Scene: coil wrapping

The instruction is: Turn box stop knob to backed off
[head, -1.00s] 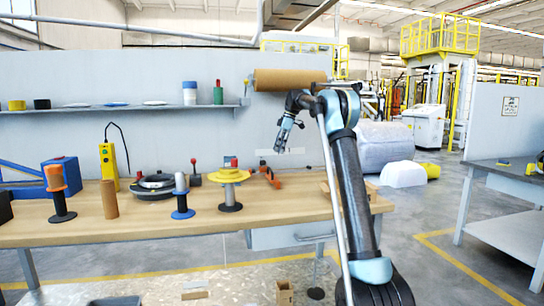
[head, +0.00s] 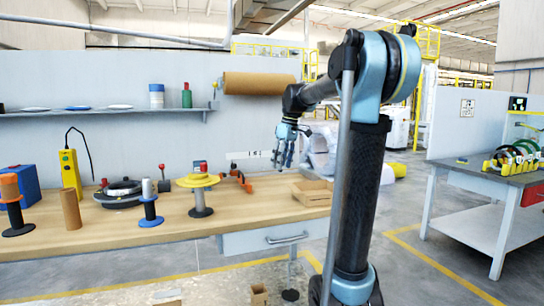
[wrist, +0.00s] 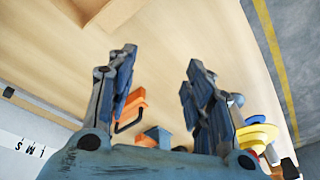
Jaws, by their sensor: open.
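My gripper (head: 284,160) hangs with its fingers down above the back right part of the wooden workbench (head: 110,225). In the wrist view my gripper (wrist: 160,75) shows two spread fingers with nothing between the tips. An orange and black fixture (head: 236,180) stands at the bench's back edge, left of my gripper. In the wrist view an orange part (wrist: 130,108) and a small blue block (wrist: 155,137) show between and behind the fingers. I cannot make out which part is the box stop knob. An open cardboard box (head: 313,194) sits at the bench's right end.
A yellow spool (head: 198,181) on a stand, a blue-based spool (head: 150,207) and a brown tube (head: 71,210) stand left. A brown roll (head: 258,83) hangs on the wall behind. A second table (head: 500,190) stands right, with floor between.

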